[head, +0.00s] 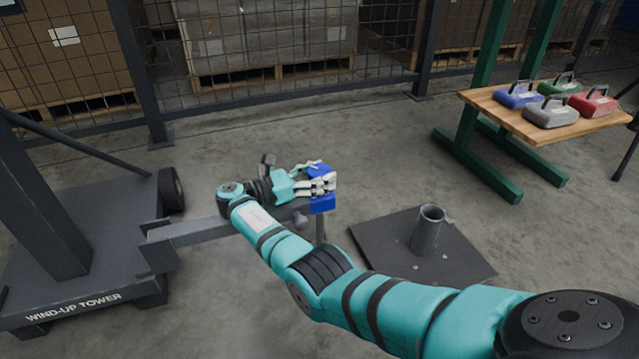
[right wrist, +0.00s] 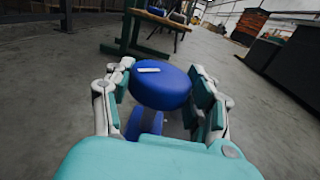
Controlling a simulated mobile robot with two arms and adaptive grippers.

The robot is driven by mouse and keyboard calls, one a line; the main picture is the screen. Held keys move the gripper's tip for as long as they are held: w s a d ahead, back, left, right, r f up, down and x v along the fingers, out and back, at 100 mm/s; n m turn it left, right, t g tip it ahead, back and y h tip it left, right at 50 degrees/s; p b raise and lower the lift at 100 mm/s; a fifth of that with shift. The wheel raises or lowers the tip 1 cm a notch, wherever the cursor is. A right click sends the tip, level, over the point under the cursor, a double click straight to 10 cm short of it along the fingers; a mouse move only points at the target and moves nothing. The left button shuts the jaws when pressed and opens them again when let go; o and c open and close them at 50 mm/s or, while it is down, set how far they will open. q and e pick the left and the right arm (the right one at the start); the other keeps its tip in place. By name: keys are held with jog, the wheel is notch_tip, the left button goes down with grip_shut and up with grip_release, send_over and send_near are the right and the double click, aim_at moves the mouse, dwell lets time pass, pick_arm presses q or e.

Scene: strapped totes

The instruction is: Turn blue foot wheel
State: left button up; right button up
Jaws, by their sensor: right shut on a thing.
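The blue foot wheel (head: 319,169) is a round blue knob at the end of the grey outrigger leg of the wind-up tower (head: 75,298). A blue block (head: 323,204) sits just below it on the leg's end. My right gripper (head: 316,184) is shut on the wheel and partly hides it in the head view. In the right wrist view the wheel (right wrist: 160,90) is between the two finger pads, with a small white mark on its top. My left gripper is not in view.
A dark floor plate (head: 460,255) with an upright tube (head: 427,230) lies right of the leg. A wooden-topped bench (head: 560,128) with green legs holds several coloured cases at the back right. A mesh fence (head: 285,85) and stacked boxes stand behind.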

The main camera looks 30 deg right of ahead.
dwell(0.3)
jog(key=o, duration=1.2)
notch_tip(320, 180, up, 10)
